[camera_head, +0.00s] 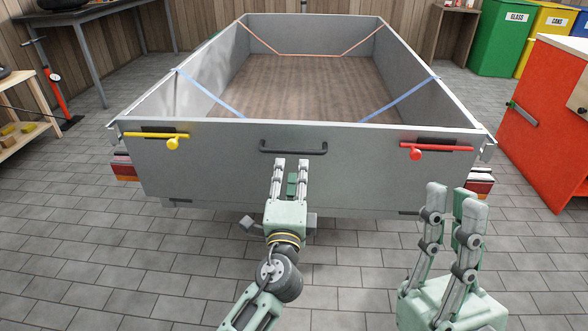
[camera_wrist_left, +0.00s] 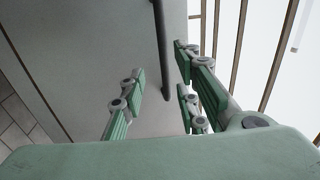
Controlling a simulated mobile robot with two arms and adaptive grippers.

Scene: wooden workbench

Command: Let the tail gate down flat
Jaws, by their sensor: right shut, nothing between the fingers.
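The grey tail gate (camera_head: 300,180) of the trailer stands upright and closed; its face also fills much of the left wrist view (camera_wrist_left: 85,60). A black bar handle (camera_head: 293,151) is fixed at its top middle; it shows as a dark bar in the left wrist view (camera_wrist_left: 161,45). A yellow latch (camera_head: 157,136) is at the gate's left end and a red latch (camera_head: 437,149) at its right end. My left gripper (camera_head: 290,163) is open just below the handle, its fingers pointing at it. My right gripper (camera_head: 453,194) is shut and empty, in front of the gate's right part.
Blue straps (camera_head: 212,94) cross the rear corners of the trailer bed and an orange strap (camera_head: 310,55) runs at its front. A red cabinet (camera_head: 545,125) stands at the right, a wooden shelf (camera_head: 28,110) at the left. The paved floor (camera_head: 130,260) before the gate is clear.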

